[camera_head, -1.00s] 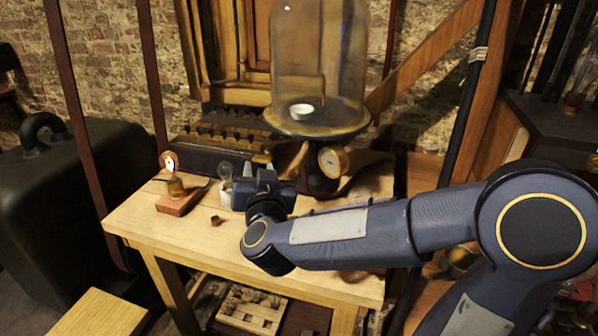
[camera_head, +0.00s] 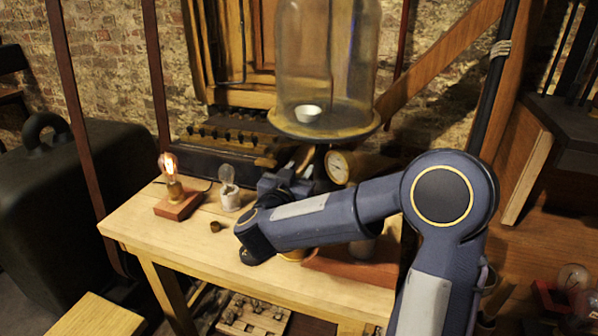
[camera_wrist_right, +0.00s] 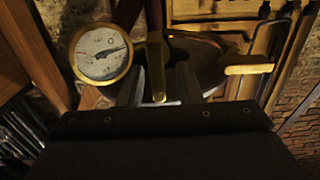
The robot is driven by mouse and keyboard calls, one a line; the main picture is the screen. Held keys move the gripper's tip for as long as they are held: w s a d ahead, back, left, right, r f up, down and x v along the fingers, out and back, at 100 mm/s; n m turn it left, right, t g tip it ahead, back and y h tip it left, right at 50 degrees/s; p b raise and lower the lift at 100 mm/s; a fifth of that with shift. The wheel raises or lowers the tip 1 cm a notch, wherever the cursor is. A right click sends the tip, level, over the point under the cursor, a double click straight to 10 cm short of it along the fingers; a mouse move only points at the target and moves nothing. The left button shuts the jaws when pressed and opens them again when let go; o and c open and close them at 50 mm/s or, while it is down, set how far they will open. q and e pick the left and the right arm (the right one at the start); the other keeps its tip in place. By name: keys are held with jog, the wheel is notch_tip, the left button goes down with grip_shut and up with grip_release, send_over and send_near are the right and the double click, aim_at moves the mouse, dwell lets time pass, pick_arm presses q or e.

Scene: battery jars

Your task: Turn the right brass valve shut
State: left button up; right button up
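In the right wrist view a brass valve handle (camera_wrist_right: 155,66), nearest the gauge, stands upright in the picture between the two fingers of my right gripper (camera_wrist_right: 160,84). The fingers look apart, around the handle; firm contact cannot be made out. A second brass valve handle (camera_wrist_right: 249,65) lies crosswise, clear of the fingers. In the head view my right gripper (camera_head: 300,164) is below the bell jar plate, just left of the gauge. My right arm hides the valves there. My left gripper is not in view.
A round brass-rimmed gauge (camera_head: 339,167) sits close to the right gripper; it also shows in the wrist view (camera_wrist_right: 101,53). A glass bell jar (camera_head: 325,55) stands above. A glowing bulb (camera_head: 168,165) and a clear bulb (camera_head: 227,176) stand left on the wooden table (camera_head: 150,232).

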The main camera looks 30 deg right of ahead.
jog(key=shift+d, duration=0.1)
grip_shut()
dwell(0.4)
jog(key=m+b, duration=0.3)
jog(key=shift+s+d+f+m, duration=0.2)
jog(key=shift+s+m, duration=0.05)
jog(key=shift+m, duration=0.05)
jog(key=shift+s+d+f+m+b, duration=0.2)
jog(key=shift+f+m+b, duration=0.2)
jog(key=shift+m+b, duration=1.85)
jog(key=shift+s+d+f+m+b, duration=0.15)
jog(key=shift+s+f+m+b, duration=0.15)
jog(key=shift+m+b, duration=1.95)
jog(key=shift+s+d+f+m+b, duration=0.2)
jog(key=shift+f+m+b, duration=0.25)
jog(key=shift+m+b, duration=1.8)
jog(key=shift+m+p, duration=0.35)
jog(key=shift+m, duration=0.1)
